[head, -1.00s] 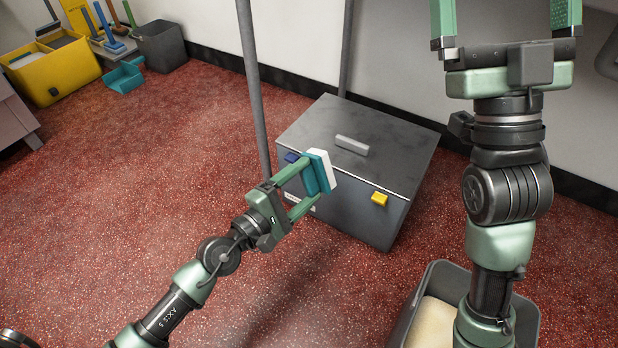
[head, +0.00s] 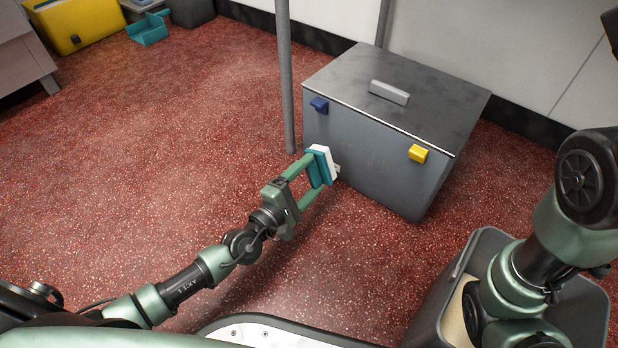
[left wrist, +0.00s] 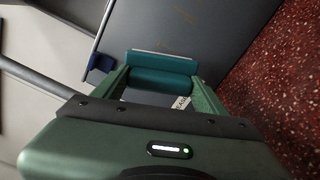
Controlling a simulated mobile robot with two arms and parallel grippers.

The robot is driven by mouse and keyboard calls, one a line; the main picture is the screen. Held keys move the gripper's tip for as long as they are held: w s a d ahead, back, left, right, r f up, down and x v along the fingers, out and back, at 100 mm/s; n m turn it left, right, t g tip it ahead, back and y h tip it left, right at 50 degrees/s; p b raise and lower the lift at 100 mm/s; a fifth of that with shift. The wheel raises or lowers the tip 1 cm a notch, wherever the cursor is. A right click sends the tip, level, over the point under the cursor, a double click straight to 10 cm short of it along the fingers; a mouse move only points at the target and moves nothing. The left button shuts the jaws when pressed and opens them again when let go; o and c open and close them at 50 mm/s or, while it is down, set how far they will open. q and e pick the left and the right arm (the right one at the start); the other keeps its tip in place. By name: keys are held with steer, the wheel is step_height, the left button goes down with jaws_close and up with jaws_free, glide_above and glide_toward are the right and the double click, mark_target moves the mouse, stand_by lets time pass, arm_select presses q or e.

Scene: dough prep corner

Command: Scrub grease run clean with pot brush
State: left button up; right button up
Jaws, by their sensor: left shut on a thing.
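The pot brush (head: 326,164) is a teal block with a white scrubbing side. My left gripper (head: 312,180) is shut on it and holds it upright, white side toward the front of a grey lidded bin (head: 345,175). I cannot tell whether the white side touches the bin. In the left wrist view the teal block (left wrist: 160,72) sits between the fingers, close to the bin's grey face (left wrist: 222,30). Faint brownish specks show on the bin's front; a clear grease run is not distinguishable, and the brush may cover part of it. My right gripper is out of view.
The bin carries a blue clip (head: 319,104), a yellow clip (head: 418,153) and a lid handle (head: 389,92). A grey pole (head: 286,85) stands left of it. An open grey tub (head: 592,300) is at lower right.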

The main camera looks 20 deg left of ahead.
mark_target(318, 169)
arm_select(q)
steer(key=shift+b+x, duration=0.35)
steer(key=shift+x, duration=2)
steer(key=shift+w+d, duration=0.1)
steer(key=shift+w, duration=0.05)
steer(key=shift+x, duration=1)
steer(key=shift+d, duration=0.15)
